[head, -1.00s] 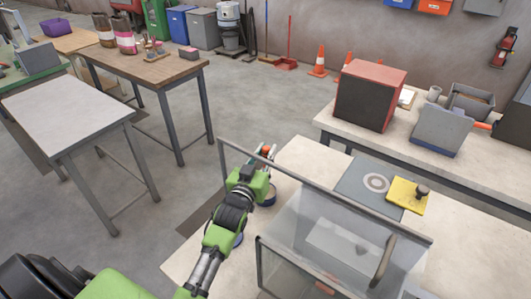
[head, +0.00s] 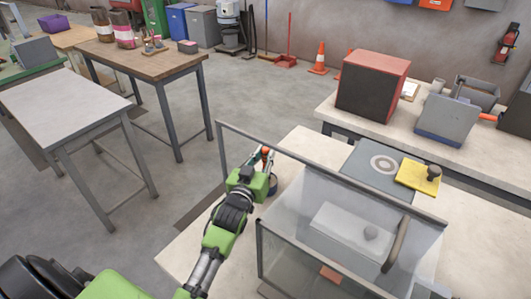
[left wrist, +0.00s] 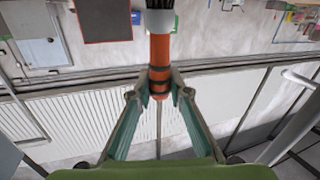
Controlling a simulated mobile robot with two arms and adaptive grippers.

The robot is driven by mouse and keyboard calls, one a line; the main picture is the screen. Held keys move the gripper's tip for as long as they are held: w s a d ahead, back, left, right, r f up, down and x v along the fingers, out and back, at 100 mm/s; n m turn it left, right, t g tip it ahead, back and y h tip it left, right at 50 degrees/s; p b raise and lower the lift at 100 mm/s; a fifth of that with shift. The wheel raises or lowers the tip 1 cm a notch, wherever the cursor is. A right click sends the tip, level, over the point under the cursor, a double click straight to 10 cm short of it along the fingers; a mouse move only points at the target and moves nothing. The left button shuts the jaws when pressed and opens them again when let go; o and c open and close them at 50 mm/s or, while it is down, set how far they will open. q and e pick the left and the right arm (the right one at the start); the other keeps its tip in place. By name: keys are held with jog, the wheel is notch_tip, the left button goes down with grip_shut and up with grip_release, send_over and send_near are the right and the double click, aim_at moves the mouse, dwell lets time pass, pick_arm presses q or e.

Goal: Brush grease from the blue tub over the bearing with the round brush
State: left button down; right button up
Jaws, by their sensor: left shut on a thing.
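My left gripper (left wrist: 160,92) is shut on the round brush (left wrist: 160,62). The brush has an orange handle with black bands, a pale collar and dark bristles cut off by the top edge of the left wrist view. In the head view my left gripper (head: 267,160) is over the left part of the pale bench, with the brush barely visible. A pale ring (head: 383,165), possibly the bearing, is on a grey plate. My right gripper is not in view.
A clear case (head: 350,215) with a frame and handle stands right of my left arm. A red-topped box (head: 372,88) stands on the back bench. The grey table (head: 62,103) at left is bare.

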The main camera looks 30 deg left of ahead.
pick_arm(q)
jog(key=shift+f, duration=0.2)
dwell(0.5)
jog(key=shift+f+b, duration=0.4)
jog(key=shift+f, duration=0.05)
dwell(0.6)
jog(key=shift+r+p, duration=0.8)
notch_tip(320, 180, up, 6)
jog(key=p, duration=0.5)
jog(key=shift+f, duration=0.15)
jog(key=shift+f, duration=0.1)
